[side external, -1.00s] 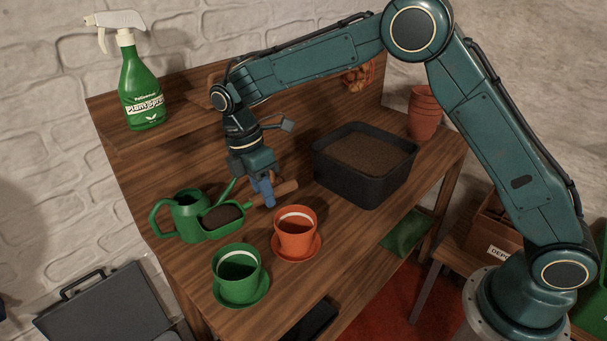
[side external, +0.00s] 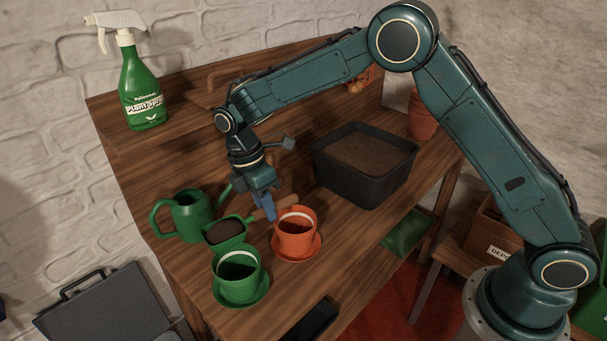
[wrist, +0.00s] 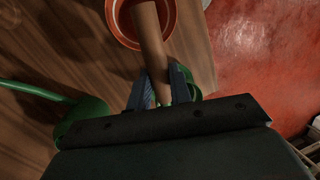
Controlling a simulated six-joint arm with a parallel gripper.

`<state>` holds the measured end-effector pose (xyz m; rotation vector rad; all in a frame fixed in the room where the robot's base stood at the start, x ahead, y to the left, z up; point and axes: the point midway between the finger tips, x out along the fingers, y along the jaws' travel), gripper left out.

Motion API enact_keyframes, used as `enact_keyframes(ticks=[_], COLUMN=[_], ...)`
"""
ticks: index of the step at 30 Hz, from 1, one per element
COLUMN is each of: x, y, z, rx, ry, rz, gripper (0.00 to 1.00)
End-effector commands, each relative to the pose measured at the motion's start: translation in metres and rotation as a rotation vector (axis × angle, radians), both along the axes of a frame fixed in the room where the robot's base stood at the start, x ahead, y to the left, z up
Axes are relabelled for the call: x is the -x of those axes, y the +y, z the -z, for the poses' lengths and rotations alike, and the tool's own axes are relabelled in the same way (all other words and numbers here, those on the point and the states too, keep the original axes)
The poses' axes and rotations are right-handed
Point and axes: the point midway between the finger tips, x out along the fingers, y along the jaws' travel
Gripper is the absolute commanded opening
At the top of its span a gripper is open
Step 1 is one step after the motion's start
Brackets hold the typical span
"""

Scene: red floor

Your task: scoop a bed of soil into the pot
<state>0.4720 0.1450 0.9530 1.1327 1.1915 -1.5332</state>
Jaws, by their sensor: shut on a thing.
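My gripper (side external: 266,208) is shut on the wooden handle of a green scoop (side external: 226,231). The handle (wrist: 150,38) also shows between the blue fingers in the wrist view. Dark soil fills the scoop, which looks roughly level. In the side view the scoop shows just behind the rim of the green pot (side external: 238,272); its exact height above the bench is unclear. The green pot stands upright on a green saucer, with a dark inside. An orange pot (side external: 295,237) on its saucer stands to the right, close to my gripper. The black tub (side external: 360,186) of soil stands farther right.
A green watering can (side external: 187,216) stands close to the scoop's left. A spray bottle (side external: 142,85) is on the back shelf. Stacked terracotta pots (side external: 422,118) stand behind the tub. The wooden bench (side external: 345,250) has free room in front of the tub.

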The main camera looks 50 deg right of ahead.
Motion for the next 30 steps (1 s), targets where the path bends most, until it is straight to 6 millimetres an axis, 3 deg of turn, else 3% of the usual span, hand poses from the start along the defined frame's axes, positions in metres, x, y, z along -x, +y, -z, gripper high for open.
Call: enact_keyframes(ticks=[6, 30], x=[0.0, 0.01], y=[0.0, 0.002], z=[0.011, -0.003], rx=[0.0, 0.077], ry=[0.0, -0.437], rz=[0.0, -0.002], gripper=[0.0, 0.0])
